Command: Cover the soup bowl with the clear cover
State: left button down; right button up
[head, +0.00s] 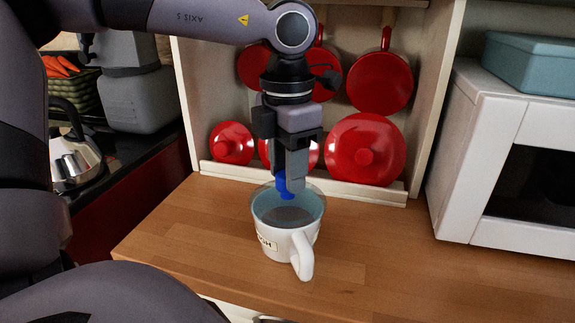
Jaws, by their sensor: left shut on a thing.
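The soup bowl (302,242) is a white, mug-like bowl with a handle toward me, a label on its side and a pale blue inside. It stands upright on the wooden counter. My left gripper (289,183) points down above the bowl and is shut on the blue knob of the clear cover (286,188). The cover's see-through body is hard to make out; it appears at or just over the bowl's rim. I cannot tell whether it touches the rim. My right gripper is not in view.
The wooden counter (375,255) is clear right of the bowl. Behind stands a shelf with red pans (380,82) and red lids (364,150). A white microwave (470,170) with a blue box (545,67) on top is at right. A kettle (78,160) is at left.

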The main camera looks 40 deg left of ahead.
pick_arm(q)
jog(key=shift+f+b, duration=0.3)
jog(key=shift+f, duration=0.15)
jog(key=c, duration=0.6)
grip_release()
jog(key=shift+r, duration=0.1)
jog(key=shift+r+p, duration=2.15)
jog(key=shift+r, duration=0.9)
jog(key=shift+f, duration=0.1)
